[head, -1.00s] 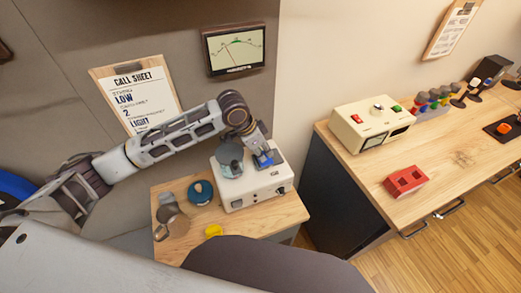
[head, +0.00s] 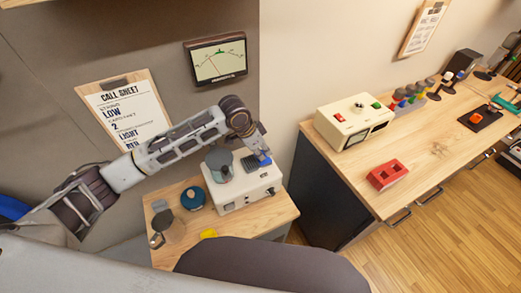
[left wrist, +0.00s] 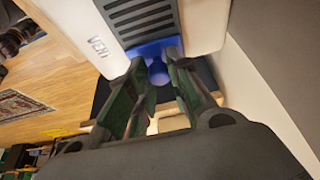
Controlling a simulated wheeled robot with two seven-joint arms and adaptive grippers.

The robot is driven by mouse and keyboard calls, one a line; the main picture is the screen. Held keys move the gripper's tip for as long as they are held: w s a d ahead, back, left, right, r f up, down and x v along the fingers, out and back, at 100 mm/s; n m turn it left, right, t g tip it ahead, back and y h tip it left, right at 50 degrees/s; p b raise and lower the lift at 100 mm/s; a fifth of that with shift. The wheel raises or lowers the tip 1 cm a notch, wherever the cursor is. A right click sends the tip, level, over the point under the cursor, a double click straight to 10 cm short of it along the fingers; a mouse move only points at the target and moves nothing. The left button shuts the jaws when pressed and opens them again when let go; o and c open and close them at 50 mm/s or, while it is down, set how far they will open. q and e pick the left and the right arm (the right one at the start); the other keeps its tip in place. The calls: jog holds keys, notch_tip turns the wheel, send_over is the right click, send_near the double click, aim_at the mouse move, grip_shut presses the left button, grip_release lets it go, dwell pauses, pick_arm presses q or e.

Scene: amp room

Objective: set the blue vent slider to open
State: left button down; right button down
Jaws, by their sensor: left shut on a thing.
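The blue vent slider (head: 264,161) is on top of a cream box (head: 232,199) on the small wooden table, at the right end of a dark slotted grille (head: 251,163). In the left wrist view the slider (left wrist: 157,72) has a blue knob between the fingers, next to the grille (left wrist: 143,18) and the word VENT. My left gripper (head: 261,153) is shut on the knob; it also shows in the left wrist view (left wrist: 158,90). The grille's slots show uncovered. My right gripper is not in view.
A grey moka pot (head: 218,164) stands on the box's left part. A blue round item (head: 193,198), a metal jug (head: 170,226) and a yellow item (head: 208,234) are on the table. A call sheet (head: 123,114) and a meter (head: 216,60) hang on the wall behind.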

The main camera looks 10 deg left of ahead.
pick_arm(q)
jog(key=c, duration=1.6)
grip_release()
jog(key=shift+w+d+r, duration=0.15)
jog(key=shift+d, duration=0.05)
jog(key=o, duration=0.3)
jog(key=shift+d, duration=0.1)
jog(key=v, duration=1.1)
jog(key=shift+a+r, duration=0.25)
jog(key=shift+r, duration=0.1)
jog(key=shift+f, duration=0.1)
